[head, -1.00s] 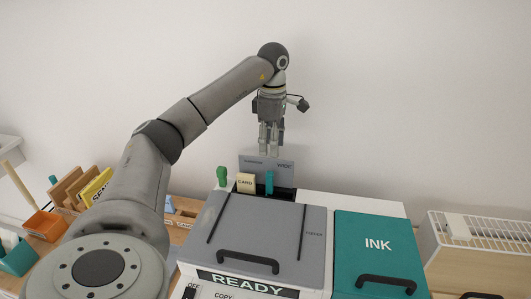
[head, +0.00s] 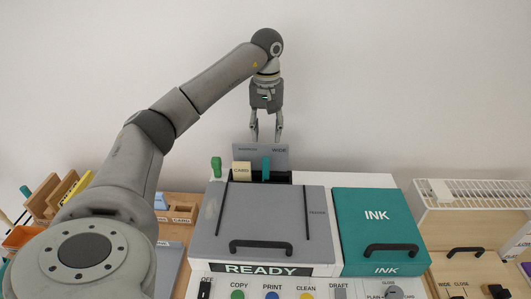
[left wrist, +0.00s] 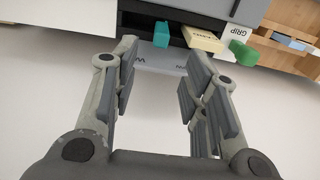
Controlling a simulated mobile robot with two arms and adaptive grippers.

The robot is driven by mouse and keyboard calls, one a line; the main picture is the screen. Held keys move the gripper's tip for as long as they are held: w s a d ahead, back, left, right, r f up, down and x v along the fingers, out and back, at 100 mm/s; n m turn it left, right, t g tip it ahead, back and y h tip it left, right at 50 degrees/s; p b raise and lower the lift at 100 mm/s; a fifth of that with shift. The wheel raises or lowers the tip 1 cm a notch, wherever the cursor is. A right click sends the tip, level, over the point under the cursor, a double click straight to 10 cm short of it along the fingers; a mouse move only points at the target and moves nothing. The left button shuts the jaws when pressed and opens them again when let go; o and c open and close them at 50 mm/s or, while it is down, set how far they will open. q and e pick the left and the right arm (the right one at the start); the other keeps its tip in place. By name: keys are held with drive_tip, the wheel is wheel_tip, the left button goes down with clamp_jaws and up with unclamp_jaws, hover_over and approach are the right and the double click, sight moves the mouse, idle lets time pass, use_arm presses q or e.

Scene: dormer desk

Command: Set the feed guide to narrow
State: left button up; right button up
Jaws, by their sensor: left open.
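The feed guide is a small teal tab (head: 266,168) at the back of the grey-lidded machine, right of a cream CARD block (head: 241,171). Behind it stands a grey plate (head: 262,154) with a small, hard-to-read label at left and WIDE at right. The tab stands nearer the WIDE side. My left gripper (head: 267,138) points down above the plate, open and empty. In the left wrist view, the teal tab (left wrist: 161,34) shows beyond and between the open fingers (left wrist: 158,60), apart from them. My right gripper is out of view.
A green knob (head: 216,167) stands left of the CARD block. The grey lid (head: 262,218) with a black handle lies in front, with a READY display (head: 262,269). A teal INK cover (head: 377,220) is at right. Wooden holders stand at left. The wall is behind.

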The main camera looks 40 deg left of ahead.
sight(266, 158)
use_arm(q)
wheel_tip(266, 158, down, 9)
drive_tip(key=shift+r+p, duration=0.15)
drive_tip(key=shift+p, duration=0.75)
drive_tip(key=c, duration=0.4)
clamp_jaws()
drive_tip(key=shift+a, duration=0.1)
